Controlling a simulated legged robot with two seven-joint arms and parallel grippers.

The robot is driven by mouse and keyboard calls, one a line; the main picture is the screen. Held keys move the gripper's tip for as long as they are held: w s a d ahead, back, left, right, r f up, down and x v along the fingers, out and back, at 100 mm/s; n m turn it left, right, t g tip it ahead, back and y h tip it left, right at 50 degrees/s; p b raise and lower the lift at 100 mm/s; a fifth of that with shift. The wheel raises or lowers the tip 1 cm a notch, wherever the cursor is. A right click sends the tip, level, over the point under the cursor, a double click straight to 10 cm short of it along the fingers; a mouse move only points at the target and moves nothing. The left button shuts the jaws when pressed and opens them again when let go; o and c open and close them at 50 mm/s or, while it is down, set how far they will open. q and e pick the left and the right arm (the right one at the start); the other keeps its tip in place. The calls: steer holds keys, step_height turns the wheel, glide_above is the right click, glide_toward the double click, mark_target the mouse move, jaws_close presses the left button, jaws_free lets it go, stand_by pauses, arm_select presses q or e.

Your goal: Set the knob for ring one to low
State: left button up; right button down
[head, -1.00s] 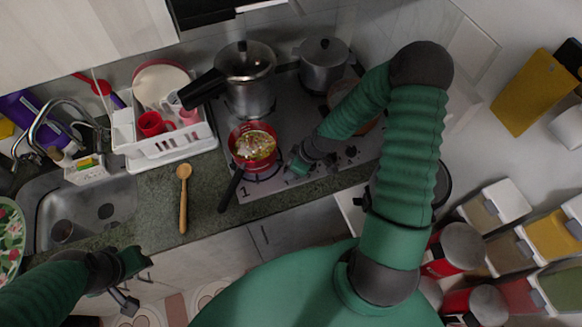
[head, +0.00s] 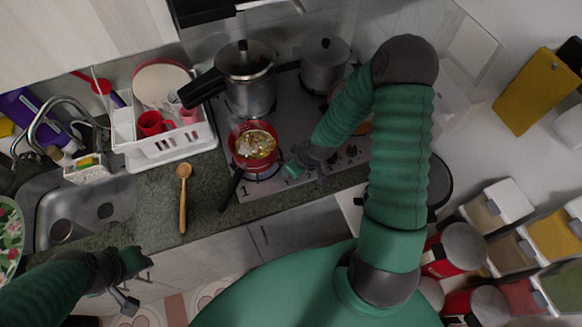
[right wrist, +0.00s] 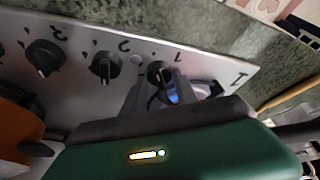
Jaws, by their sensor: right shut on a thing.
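The knob for ring one (right wrist: 160,72) is a round black knob beside a small "1" on the stove's front panel in the right wrist view. My right gripper (right wrist: 158,88) is shut on this knob, its fingers on either side. In the head view my right gripper (head: 294,168) is at the stove's front edge, and the forearm hides part of the knob row. A red pot (head: 241,163) with food stands on the front-left ring, by the printed "1". A blue glow shows between the fingers in the wrist view. My left gripper (head: 130,280) is open and empty in front of the counter.
Two more knobs, the second (right wrist: 105,66) and third (right wrist: 44,57), sit left of ring one's knob in the wrist view. A pressure cooker (head: 248,92) and a grey pot (head: 324,68) stand at the back. A wooden spoon (head: 183,200) lies on the counter.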

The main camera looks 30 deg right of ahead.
steer(key=c, duration=1)
jaws_free()
steer(key=shift+w+d, duration=0.1)
steer(key=p+v, duration=0.3)
steer(key=v, duration=1.3)
steer(key=shift+r, duration=0.3)
steer(key=shift+d, duration=0.1)
steer(key=s+a+f+m+b, duration=0.1)
steer(key=a+f+b, duration=0.1)
steer(key=a+b, duration=0.2)
steer(key=s+a+f+m+g+h+b, duration=0.1)
steer(key=s+a+f+m+b, duration=0.1)
steer(key=a+b, duration=0.3)
steer(key=shift+s+a+f+g, duration=0.3)
steer(key=shift+s+a+f, duration=0.05)
steer(key=shift+f, duration=0.45)
